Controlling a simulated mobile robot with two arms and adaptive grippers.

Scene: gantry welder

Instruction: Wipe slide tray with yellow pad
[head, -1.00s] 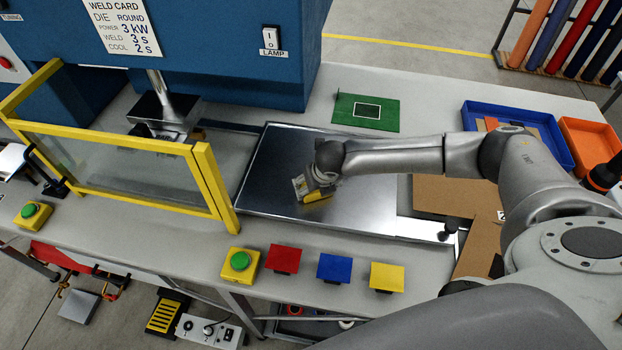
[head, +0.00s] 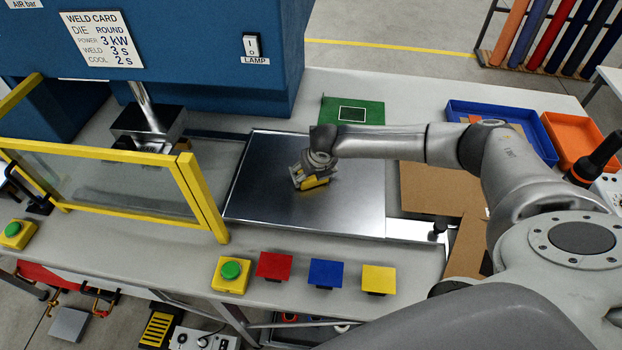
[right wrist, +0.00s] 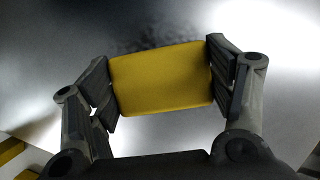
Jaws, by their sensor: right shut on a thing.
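The slide tray (head: 340,212) is a flat, shiny metal plate on the bench, right of the yellow-framed guard. My right gripper (head: 314,182) is over the middle of the tray and is shut on the yellow pad (head: 316,182). In the right wrist view the yellow pad (right wrist: 161,79) sits between both fingers of the gripper (right wrist: 160,82). The pad is at or very close to the tray surface; I cannot tell if it touches. A dark smudge shows on the tray just beyond the pad in the wrist view. My left gripper is not in view.
The yellow guard frame (head: 190,190) and the press head (head: 150,128) stand left of the tray. A green fixture (head: 352,111) and blue bin (head: 500,118) lie behind.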

